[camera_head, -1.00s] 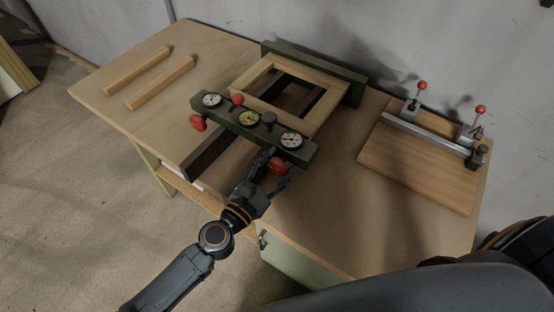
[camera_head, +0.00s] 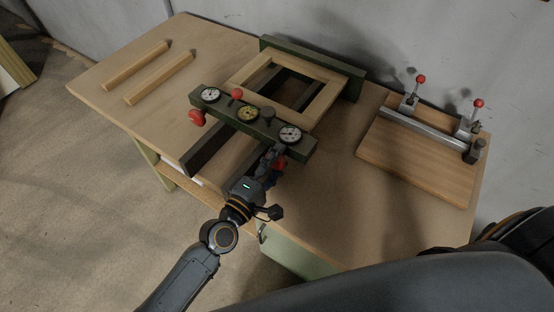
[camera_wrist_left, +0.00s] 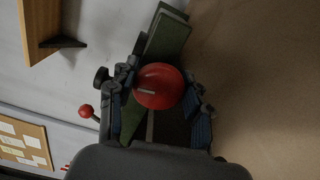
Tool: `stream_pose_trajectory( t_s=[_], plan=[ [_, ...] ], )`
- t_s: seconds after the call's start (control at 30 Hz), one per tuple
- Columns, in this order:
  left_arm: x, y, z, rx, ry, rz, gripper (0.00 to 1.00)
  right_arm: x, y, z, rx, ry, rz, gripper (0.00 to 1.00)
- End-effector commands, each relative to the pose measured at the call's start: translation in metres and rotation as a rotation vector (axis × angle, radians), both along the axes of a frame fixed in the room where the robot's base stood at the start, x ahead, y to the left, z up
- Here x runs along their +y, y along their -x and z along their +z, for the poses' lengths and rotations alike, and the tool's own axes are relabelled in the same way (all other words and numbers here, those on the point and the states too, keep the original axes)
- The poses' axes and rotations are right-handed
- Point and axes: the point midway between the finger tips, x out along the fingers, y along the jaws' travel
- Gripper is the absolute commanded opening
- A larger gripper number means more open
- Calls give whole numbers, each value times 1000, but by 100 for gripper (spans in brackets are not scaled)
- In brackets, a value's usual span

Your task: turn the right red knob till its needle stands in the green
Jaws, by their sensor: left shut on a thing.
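The right red knob (camera_head: 281,164) sits on the front of the green press beam (camera_head: 226,113), below the right gauge (camera_head: 290,134). My left gripper (camera_head: 272,163) is at this knob and hides most of it in the head view. In the left wrist view the round red knob (camera_wrist_left: 159,86) lies between the two dark fingers of my left gripper (camera_wrist_left: 162,95), which is shut on it. The right gauge has a pale face; its needle and green zone are too small to read. My right gripper is not in view.
A board with red-tipped clamps (camera_head: 420,160) stands right; two wooden strips (camera_head: 158,80) lie left.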

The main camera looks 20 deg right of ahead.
Motion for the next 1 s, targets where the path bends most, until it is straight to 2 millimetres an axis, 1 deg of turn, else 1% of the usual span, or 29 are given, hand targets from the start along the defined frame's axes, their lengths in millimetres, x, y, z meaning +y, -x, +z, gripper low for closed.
stream_pose_trajectory(
  t_s=[0.5,0.73,1.0],
  plan=[
    [0,1,-5,-352,-278,-3,18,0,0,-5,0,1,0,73],
    [0,1,-5,-452,-357,-4,18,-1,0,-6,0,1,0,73],
    [0,1,-6,-505,-400,-5,18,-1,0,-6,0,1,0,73]
  ],
)
